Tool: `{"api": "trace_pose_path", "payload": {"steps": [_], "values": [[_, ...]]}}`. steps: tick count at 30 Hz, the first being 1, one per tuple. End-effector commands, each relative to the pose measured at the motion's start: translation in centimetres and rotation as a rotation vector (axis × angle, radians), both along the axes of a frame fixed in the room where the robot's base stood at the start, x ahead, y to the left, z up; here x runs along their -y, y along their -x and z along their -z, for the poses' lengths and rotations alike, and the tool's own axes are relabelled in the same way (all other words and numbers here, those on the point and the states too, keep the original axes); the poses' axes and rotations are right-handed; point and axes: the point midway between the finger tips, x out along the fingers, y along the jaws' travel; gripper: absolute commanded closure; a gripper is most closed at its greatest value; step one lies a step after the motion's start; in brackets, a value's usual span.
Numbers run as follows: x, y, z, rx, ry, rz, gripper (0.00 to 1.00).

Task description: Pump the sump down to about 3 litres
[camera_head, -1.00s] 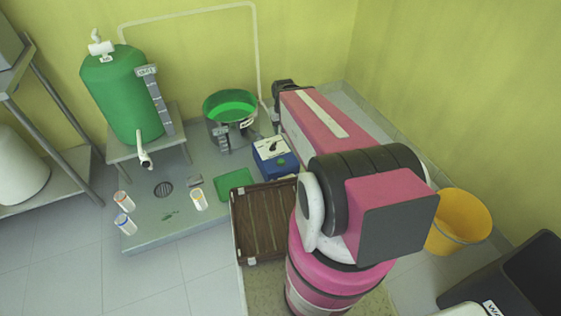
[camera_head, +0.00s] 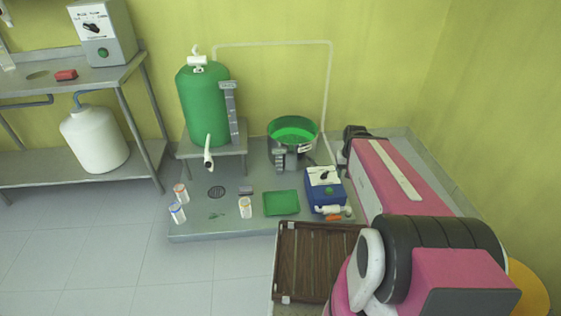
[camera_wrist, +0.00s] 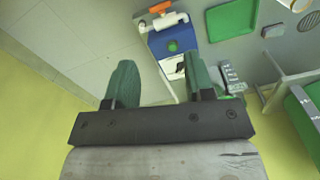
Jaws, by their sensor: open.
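The sump is a dark round tub (camera_head: 270,138) holding bright green liquid, with a grey level scale (camera_head: 280,160) on its front. The scale's markings are too small to read. Beside it is a blue pump box (camera_head: 325,198) with a white top, a black knob (camera_head: 323,176) and a green button (camera_head: 329,190). The box also shows in the wrist view (camera_wrist: 160,46). A white pipe fitting with an orange handle (camera_head: 334,217) is at its front. My gripper (camera_wrist: 158,60) is open and empty, its green fingers pointing towards the box without visible contact. In the head view my arm hides it.
A green tank (camera_head: 205,105) with a scale and white tap stands on a stand at left. Several small bottles, a green tray (camera_head: 281,203) and a drain lie on the grey platform. A brown wooden tray (camera_head: 315,262) is in front. A yellow bucket (camera_head: 530,287) is at right.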

Motion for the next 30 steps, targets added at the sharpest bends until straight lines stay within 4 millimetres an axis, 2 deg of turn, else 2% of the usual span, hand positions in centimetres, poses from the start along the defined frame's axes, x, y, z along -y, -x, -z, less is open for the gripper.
{"api": "trace_pose_path", "payload": {"steps": [10, 11, 12, 15, 16, 20, 30], "values": [[0.0, 0.0, 0.0, 0.0, 0.0, 0.0, 0.51], [0.0, 0.0, 0.0, 0.0, 0.0, 0.0, 0.58], [0.0, -0.1, 0.0, 0.0, 0.0, 0.001, 0.71], [0.0, -0.7, 0.4, -0.001, 0.002, 0.024, 1.0], [-0.1, -1.1, 0.6, -0.002, 0.003, 0.04, 1.0], [-0.2, -3.7, 2.3, -0.009, 0.009, 0.159, 1.0], [-1.0, -13.2, 9.0, -0.019, 0.048, 0.668, 1.0]]}}
